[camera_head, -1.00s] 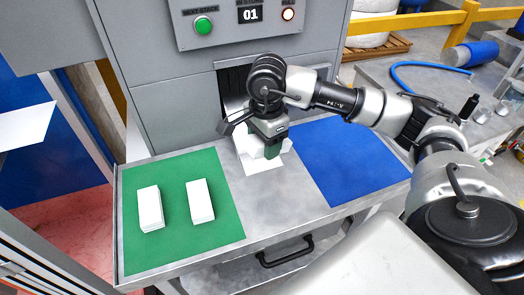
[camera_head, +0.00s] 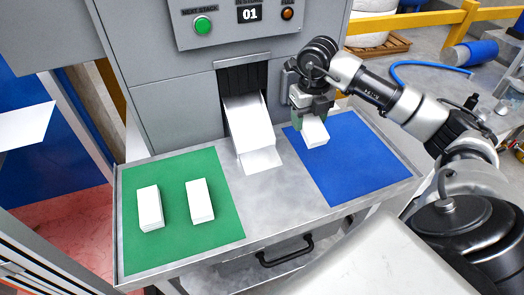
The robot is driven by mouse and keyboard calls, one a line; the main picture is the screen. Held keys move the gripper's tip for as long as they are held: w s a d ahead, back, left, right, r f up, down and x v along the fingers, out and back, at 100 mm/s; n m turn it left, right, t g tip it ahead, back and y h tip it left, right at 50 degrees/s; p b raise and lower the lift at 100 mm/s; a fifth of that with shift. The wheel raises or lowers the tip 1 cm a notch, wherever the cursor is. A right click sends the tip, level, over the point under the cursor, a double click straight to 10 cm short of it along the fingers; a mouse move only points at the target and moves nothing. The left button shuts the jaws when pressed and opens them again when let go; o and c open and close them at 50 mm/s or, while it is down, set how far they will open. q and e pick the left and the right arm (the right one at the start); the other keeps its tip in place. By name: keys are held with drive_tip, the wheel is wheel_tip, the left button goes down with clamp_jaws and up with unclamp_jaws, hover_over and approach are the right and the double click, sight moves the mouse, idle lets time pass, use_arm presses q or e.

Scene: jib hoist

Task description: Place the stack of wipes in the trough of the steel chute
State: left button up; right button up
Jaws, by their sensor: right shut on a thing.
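The steel chute (camera_head: 248,122) slopes out of a dark slot in the grey machine to the worktop. It looks pale, and its trough shows no stack that I can make out. My right gripper (camera_head: 312,108) is shut on a white stack of wipes (camera_head: 315,132), to the right of the chute, over the back left part of the blue mat (camera_head: 355,165). I cannot tell if the stack touches the mat. Two more white stacks, a left one (camera_head: 150,207) and a right one (camera_head: 199,201), stand on the green mat (camera_head: 180,245). My left gripper is not in view.
The machine's panel has a green button (camera_head: 203,26), a display (camera_head: 249,13) reading 01 and an orange lamp (camera_head: 287,13). A drawer with a black handle (camera_head: 285,251) is under the worktop.

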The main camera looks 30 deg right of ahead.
drive_tip(key=shift+w+a+f, duration=0.15)
drive_tip(key=shift+w+a, duration=0.1)
drive_tip(key=shift+a, duration=0.05)
drive_tip(key=p, duration=0.4)
hover_over(262, 152)
wheel_tip(262, 152, down, 6)
drive_tip(key=shift+f, duration=0.2)
drive_tip(key=shift+a+f, duration=0.1)
drive_tip(key=shift+f, duration=0.1)
wheel_tip(262, 152, down, 3)
drive_tip(key=shift+r+p, duration=0.1)
drive_tip(key=shift+p, duration=0.4)
drive_tip(key=shift+f, duration=0.35)
drive_tip(key=shift+f, duration=0.1)
